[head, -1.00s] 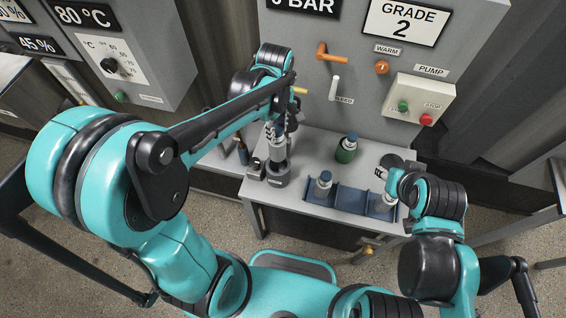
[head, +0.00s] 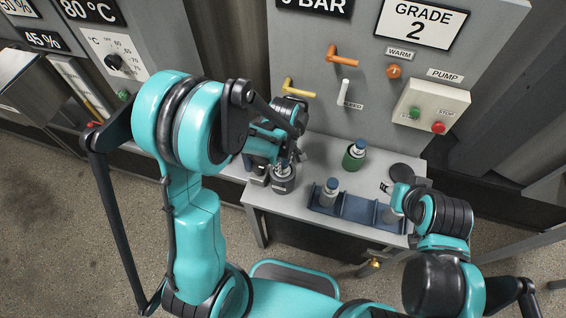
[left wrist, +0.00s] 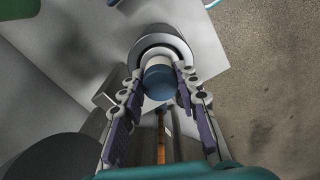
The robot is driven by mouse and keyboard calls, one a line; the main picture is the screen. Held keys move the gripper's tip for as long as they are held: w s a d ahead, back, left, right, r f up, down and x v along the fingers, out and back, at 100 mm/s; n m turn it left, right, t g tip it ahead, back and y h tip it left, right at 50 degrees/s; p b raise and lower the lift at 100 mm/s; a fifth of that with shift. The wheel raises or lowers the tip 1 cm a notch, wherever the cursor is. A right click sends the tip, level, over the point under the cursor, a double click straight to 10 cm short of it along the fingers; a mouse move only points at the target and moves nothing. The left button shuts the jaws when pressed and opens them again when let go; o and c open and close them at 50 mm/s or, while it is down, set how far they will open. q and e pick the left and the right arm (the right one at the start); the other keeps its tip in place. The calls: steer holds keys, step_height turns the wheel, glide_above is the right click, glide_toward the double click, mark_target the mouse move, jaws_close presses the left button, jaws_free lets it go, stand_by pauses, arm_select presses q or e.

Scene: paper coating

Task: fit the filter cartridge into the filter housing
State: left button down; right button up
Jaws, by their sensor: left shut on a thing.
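The filter housing (head: 284,184) is a dark grey round cup near the bench's left end. The filter cartridge (left wrist: 160,80) has a blue cap and stands in the housing's grey ring (left wrist: 165,42) in the left wrist view. How deep it sits is hard to tell. My left gripper (left wrist: 160,75) is shut on the cartridge, one finger on each side of the cap. In the head view my left gripper (head: 283,164) is just above the housing, partly hidden by its arm. My right gripper (head: 392,192) is by the rack's right end, its fingers unclear.
A blue rack (head: 358,208) holds a blue-capped cartridge (head: 329,191) at left and a pale one (head: 392,215) at right. A green cup (head: 352,163) with a blue-capped cartridge stands behind. The wall panel has a yellow handle (head: 298,91) and an orange handle (head: 343,54).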

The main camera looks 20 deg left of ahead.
arm_select(q)
steer(key=shift+s, duration=0.1)
steer(key=shift+f, duration=0.1)
steer(key=c, duration=1.1)
jaws_free()
steer(key=shift+r, duration=0.25)
step_height(320, 180, up, 11)
steer(key=p, duration=0.3)
steer(key=s+a+r+m+t, duration=0.1)
steer(key=s+r+m+t, duration=0.1)
steer(key=s+r+m, duration=0.1)
steer(key=s+a+r+m+t, duration=0.2)
steer(key=s+r+m, duration=0.1)
steer(key=m, duration=0.2)
steer(key=s+a+r+m+t, duration=0.1)
steer(key=s+r+m+t, duration=0.2)
steer(key=s+r+m, duration=0.1)
steer(key=shift+s+a+r+m, duration=0.1)
steer(key=shift+a+m, duration=0.25)
steer(key=shift+m, duration=0.25)
